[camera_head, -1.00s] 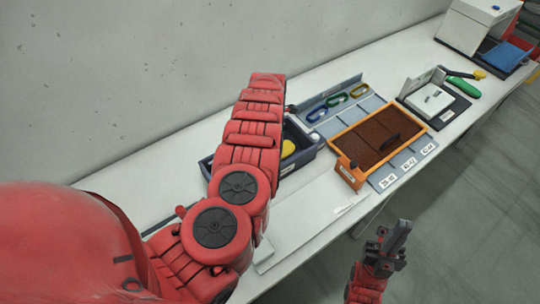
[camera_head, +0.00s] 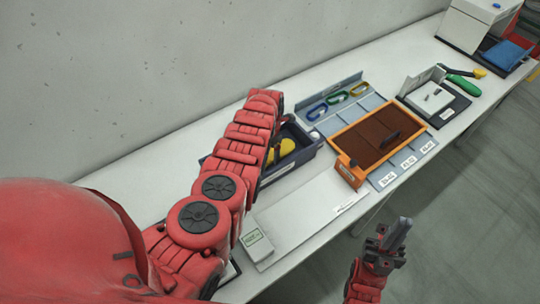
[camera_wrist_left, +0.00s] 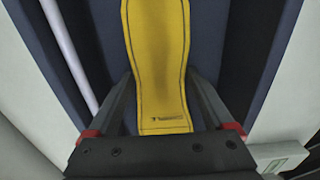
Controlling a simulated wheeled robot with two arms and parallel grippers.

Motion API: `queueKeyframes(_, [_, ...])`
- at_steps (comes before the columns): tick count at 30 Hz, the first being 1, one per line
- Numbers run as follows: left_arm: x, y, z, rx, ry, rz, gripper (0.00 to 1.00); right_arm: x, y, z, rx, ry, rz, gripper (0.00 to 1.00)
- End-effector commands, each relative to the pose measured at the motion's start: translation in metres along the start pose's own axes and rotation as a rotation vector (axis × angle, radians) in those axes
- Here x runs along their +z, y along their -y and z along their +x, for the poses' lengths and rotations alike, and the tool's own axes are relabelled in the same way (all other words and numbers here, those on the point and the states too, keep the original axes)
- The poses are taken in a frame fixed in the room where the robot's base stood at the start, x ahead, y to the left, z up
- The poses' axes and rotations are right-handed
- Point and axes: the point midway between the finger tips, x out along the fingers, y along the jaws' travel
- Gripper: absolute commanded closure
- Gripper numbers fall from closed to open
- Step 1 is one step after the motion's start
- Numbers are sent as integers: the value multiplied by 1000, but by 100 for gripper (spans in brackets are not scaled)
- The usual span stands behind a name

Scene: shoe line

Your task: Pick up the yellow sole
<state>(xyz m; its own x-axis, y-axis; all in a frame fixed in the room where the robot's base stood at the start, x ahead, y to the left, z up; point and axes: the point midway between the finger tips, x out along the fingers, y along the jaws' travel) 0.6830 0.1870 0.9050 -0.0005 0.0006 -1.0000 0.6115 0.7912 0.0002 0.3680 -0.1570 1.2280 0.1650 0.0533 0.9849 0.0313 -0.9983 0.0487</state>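The yellow sole (camera_head: 287,147) lies in a dark blue bin (camera_head: 298,163) on the table, partly hidden behind my left arm in the head view. In the left wrist view the sole (camera_wrist_left: 160,62) runs upright in the picture, with small print near its close end. My left gripper (camera_wrist_left: 160,78) is over it, with one finger along each side and gaps visible near the finger bases. It looks open around the sole; I see no clear grip. My right gripper (camera_head: 399,232) is off the table's front edge, away from the bin; its fingers overlap in view.
A small white and green box (camera_head: 257,244) sits near the front edge. A wall runs behind the table.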

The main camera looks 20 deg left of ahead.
Motion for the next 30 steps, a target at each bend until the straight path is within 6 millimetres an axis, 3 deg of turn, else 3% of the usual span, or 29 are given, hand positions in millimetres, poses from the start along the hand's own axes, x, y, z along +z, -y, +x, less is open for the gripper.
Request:
queueKeyframes(1, [0,0,0,0,0,0,25,0,0,0,0,0,0,100])
queueKeyframes(12, [0,0,0,1,1,0,89,0,0,0,0,0,0,100])
queueKeyframes(22, [1,0,-5,2,1,1,89,0,0,2,0,0,0,100])
queueKeyframes(30, [2,0,-35,3,3,-1,89,-2,0,10,0,0,0,100])
